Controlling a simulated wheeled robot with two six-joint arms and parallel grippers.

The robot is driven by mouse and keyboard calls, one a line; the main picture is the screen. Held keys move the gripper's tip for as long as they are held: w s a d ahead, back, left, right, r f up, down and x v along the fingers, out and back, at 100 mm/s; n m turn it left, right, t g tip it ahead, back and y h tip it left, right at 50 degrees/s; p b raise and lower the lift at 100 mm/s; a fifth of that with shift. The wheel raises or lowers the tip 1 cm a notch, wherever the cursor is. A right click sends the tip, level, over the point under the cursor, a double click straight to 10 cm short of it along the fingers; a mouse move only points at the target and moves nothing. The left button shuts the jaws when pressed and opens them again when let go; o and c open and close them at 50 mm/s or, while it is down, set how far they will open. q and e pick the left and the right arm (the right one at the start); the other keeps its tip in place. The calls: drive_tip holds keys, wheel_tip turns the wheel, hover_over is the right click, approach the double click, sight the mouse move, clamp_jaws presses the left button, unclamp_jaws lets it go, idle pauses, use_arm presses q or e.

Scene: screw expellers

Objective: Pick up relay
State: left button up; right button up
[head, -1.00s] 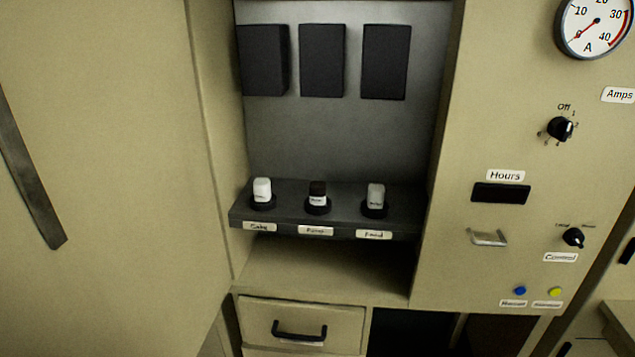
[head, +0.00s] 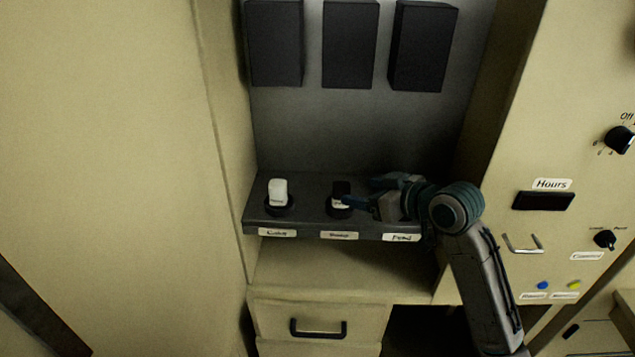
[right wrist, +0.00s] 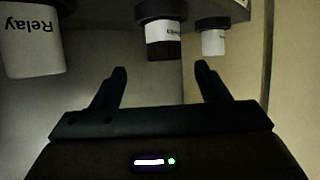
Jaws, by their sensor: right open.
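The relay (right wrist: 30,45), a pale cylinder labelled "Relay", shows at the left of the right wrist view, cut by the frame edge and outside the finger gap. In the head view my right gripper hides most or all of it, above the "Feed" label. My right gripper (head: 368,191) is open and empty, reaching leftward over the shelf towards the dark-bodied part (head: 341,190) in the middle socket. In the right wrist view that dark part (right wrist: 163,40) stands beyond and between the open fingertips (right wrist: 160,72). My left gripper is not in view.
A white part (head: 278,192) sits in the left socket of the dark shelf (head: 310,222). Three black boxes (head: 350,45) hang above on the back panel. Cabinet walls bound the recess left and right. A drawer (head: 320,312) is below.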

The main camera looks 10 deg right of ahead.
sight(336, 188)
drive_tip(key=shift+w+a+r, duration=0.15)
drive_tip(key=shift+w, duration=0.1)
drive_tip(key=shift+p, duration=0.5)
drive_tip(key=x, duration=0.3)
drive_tip(key=shift+w+a, duration=0.15)
drive_tip(key=shift+w, duration=0.05)
drive_tip(key=shift+w+a+f+p, duration=0.2)
drive_tip(key=shift+w+f+p, duration=0.1)
drive_tip(key=shift+p, duration=0.1)
drive_tip(key=shift+w+a+p, duration=0.15)
drive_tip(key=shift+p, duration=0.2)
drive_tip(key=p+x, duration=0.1)
drive_tip(key=x, duration=0.2)
drive_tip(key=shift+w+a+f+p, duration=0.15)
drive_tip(key=shift+a+f+p, duration=0.15)
drive_tip(key=shift+p, duration=0.1)
drive_tip(key=shift+w+f, duration=0.1)
drive_tip(key=shift+f, duration=0.05)
drive_tip(key=shift+d, duration=0.1)
drive_tip(key=c, duration=1.1)
